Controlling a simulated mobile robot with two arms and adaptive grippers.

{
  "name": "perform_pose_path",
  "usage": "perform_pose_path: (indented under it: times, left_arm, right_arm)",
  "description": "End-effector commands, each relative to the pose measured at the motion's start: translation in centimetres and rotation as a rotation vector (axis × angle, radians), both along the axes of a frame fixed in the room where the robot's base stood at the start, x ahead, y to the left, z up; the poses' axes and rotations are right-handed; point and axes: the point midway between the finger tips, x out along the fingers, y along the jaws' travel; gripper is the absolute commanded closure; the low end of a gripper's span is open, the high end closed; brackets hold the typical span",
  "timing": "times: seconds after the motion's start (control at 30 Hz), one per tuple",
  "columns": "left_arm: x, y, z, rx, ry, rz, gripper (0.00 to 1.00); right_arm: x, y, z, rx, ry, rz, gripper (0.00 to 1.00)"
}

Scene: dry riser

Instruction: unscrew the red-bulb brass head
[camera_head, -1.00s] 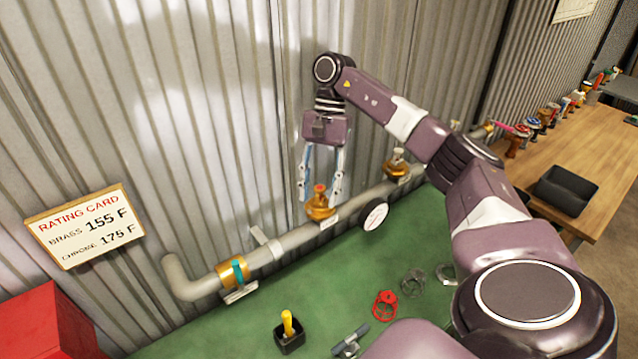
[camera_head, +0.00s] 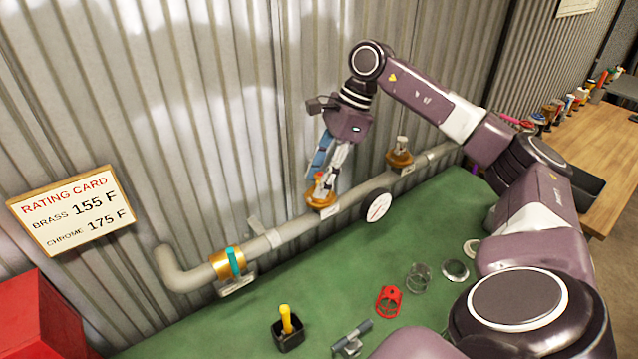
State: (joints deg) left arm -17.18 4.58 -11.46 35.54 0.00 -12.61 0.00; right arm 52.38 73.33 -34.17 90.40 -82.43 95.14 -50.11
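The brass head with the red bulb (camera_head: 319,197) stands upright on the grey pipe (camera_head: 289,233) along the corrugated wall. My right gripper (camera_head: 321,185) reaches down onto it from above, tilted, with its fingertips beside the red bulb. The fingers partly cover the head, and I cannot tell whether they touch or grip it. A second brass head (camera_head: 400,160) with a pale top stands farther right on the pipe. My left gripper is not in view.
A round gauge (camera_head: 376,207) hangs in front of the pipe. On the green bench (camera_head: 335,275) lie a red ring-like part (camera_head: 388,301), a wire cage (camera_head: 418,277) and a black cup (camera_head: 289,335) with a yellow handle. A rating card (camera_head: 72,211) is on the wall.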

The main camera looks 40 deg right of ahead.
Motion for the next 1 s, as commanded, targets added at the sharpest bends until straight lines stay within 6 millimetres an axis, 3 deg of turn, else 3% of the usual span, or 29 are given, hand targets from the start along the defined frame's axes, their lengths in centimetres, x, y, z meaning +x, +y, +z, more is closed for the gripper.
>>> perform_pose_path:
  times: [0.17, 0.6, 0.87, 1.0]
  left_arm:
    - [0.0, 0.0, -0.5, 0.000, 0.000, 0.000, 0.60]
    - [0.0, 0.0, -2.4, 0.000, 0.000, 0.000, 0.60]
    - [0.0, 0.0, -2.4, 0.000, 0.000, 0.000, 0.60]
    - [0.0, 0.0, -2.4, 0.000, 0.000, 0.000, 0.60]
  right_arm:
    - [0.0, 0.0, -0.2, -0.001, 0.001, -0.069, 0.61]
    - [0.1, -0.1, -0.1, -0.001, 0.000, -0.501, 0.61]
    - [0.1, -0.1, 0.0, 0.002, 0.001, -0.535, 0.61]
    - [0.1, -0.1, 0.0, 0.001, 0.001, -0.534, 0.73]
